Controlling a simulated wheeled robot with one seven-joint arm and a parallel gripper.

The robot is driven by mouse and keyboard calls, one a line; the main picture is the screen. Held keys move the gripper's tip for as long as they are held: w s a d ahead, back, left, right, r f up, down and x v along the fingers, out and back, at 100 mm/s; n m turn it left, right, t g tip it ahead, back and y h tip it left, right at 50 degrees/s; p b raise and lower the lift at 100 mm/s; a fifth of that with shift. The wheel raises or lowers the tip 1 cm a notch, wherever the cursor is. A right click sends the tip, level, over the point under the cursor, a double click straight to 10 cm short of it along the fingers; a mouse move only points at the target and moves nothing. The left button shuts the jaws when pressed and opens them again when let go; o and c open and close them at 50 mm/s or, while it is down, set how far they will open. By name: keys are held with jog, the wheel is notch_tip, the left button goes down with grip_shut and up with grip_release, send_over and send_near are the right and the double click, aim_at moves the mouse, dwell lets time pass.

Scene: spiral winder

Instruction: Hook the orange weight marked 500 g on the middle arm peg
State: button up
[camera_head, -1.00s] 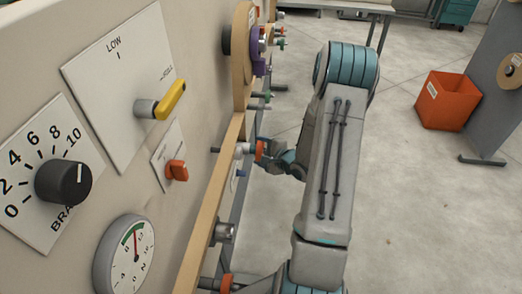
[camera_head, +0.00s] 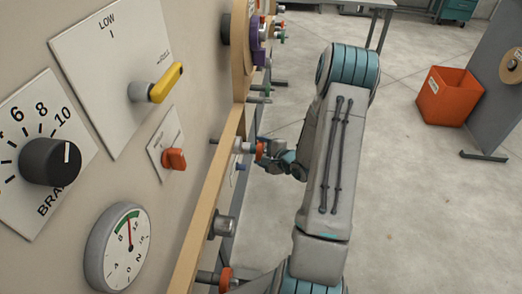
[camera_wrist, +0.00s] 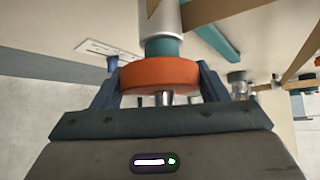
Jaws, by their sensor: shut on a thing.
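My gripper (camera_wrist: 160,90) is shut on an orange disc (camera_wrist: 160,74), with a finger on each side of it. No 500 g mark is legible on the disc. In the wrist view a teal collar (camera_wrist: 164,47) and a silver cylinder (camera_wrist: 160,18) sit directly beyond the disc, in line with it. In the head view my gripper (camera_head: 268,152) and the disc (camera_head: 260,150) are small, beside a silver cylinder (camera_head: 241,145) at the wooden rail. I cannot tell which peg is the middle arm peg, or whether the disc is attached to the cylinder.
The machine panel on the left carries a black brake knob (camera_head: 50,161), a yellow lever (camera_head: 165,82), an orange switch (camera_head: 176,159) and a gauge (camera_head: 118,247). Another orange disc (camera_head: 226,279) is low on the rail (camera_head: 207,220). An orange bin (camera_head: 446,96) stands right; the floor between is clear.

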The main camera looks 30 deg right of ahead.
jog(key=shift+f+b, duration=0.7)
jog(key=shift+f, duration=0.5)
jog(key=o, duration=1.8)
jog(key=v, duration=1.4)
jog(key=shift+p, duration=0.45)
jog(key=shift+w, duration=0.15)
